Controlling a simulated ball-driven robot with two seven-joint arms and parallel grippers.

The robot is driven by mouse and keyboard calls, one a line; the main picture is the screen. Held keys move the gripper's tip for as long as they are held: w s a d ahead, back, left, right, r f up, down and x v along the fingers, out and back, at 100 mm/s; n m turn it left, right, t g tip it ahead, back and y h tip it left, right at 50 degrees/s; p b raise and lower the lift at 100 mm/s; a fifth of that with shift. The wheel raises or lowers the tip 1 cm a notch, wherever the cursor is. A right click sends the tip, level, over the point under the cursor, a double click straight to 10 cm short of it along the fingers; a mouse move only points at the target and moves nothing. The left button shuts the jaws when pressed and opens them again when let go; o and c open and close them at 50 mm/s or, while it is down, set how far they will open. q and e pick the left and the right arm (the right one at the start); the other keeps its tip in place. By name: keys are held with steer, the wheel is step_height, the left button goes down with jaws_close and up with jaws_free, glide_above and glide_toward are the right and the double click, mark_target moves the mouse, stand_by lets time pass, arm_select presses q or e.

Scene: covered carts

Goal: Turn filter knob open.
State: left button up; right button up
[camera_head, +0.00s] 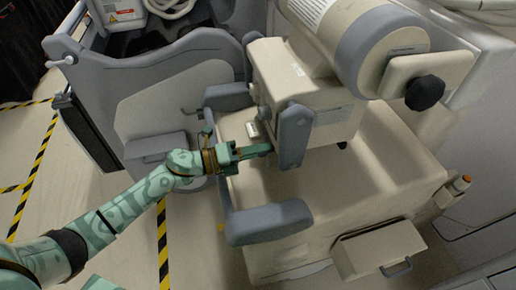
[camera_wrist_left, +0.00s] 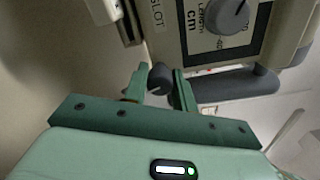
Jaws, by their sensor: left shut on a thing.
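The filter knob (camera_wrist_left: 160,77) is a small dark grey knob in the left wrist view, on the underside or front of the beige machine head. My left gripper (camera_wrist_left: 159,88) has its two green fingers on either side of the knob and is shut on it. In the head view my left gripper (camera_head: 266,149) reaches in from the left to the beige machine head (camera_head: 318,115). There the knob itself is hidden by the gripper and the grey side panel. My right gripper is not in view.
A larger grey dial (camera_wrist_left: 228,16) marked "LENGTH cm" sits near the knob. Grey handles (camera_head: 268,222) stick out from the cart. A black knob (camera_head: 425,92) is at the far side. An open drawer (camera_head: 380,250) juts out at the lower right. Floor shows at the left.

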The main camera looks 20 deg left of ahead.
arm_select(q)
steer(key=shift+s+f, duration=0.1)
stand_by(0.4)
steer(key=o, duration=1)
steer(key=p+v, duration=0.1)
steer(key=v, duration=1.5)
steer(key=shift+s+a, duration=0.1)
